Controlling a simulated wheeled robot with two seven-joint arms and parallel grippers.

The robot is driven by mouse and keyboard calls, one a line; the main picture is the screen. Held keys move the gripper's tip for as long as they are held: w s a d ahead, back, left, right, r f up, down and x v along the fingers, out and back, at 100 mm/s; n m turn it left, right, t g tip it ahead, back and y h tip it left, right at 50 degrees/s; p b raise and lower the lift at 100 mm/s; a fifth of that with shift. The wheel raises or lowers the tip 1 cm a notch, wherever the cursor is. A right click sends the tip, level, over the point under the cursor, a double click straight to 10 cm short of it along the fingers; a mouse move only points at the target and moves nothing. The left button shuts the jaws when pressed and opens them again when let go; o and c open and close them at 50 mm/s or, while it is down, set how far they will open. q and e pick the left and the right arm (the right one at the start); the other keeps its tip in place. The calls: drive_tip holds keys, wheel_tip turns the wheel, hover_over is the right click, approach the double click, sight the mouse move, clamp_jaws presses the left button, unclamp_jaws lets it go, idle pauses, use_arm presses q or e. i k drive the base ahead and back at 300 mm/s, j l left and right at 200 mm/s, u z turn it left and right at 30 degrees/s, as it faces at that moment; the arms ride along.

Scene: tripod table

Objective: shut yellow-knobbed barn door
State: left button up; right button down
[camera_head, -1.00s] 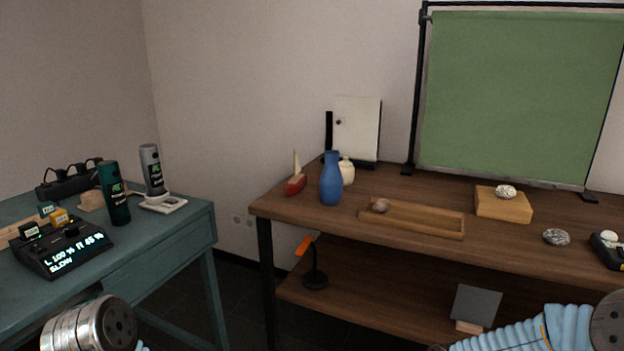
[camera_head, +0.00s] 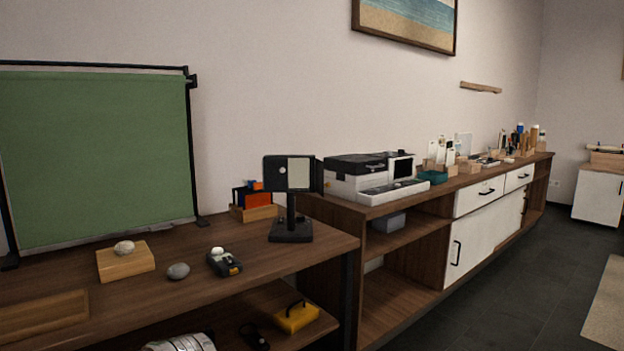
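A small black lamp with a pale square panel (camera_head: 299,173) stands upright on a post and a dark base (camera_head: 291,231), at the right end of the wooden table. Dark flaps that look like barn doors show beside the panel: one at its left (camera_head: 274,174) and one at its right (camera_head: 317,175). Neither of my grippers is in view.
The table (camera_head: 215,287) also bears a wood block with a stone (camera_head: 126,263), a grey stone (camera_head: 178,271), a small meter (camera_head: 225,263) and a card holder (camera_head: 254,205). A green backdrop (camera_head: 95,155) stands at left. A printer (camera_head: 365,177) sits on the cabinet at right.

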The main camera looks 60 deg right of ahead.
sight(318, 166)
drive_tip(key=k+l+z, duration=0.1)
drive_tip(key=l+z, duration=0.3)
drive_tip(key=l, duration=1.15)
drive_tip(key=i+l+z, duration=0.1)
drive_tip(key=l+z, duration=0.3)
drive_tip(key=l, duration=1.2)
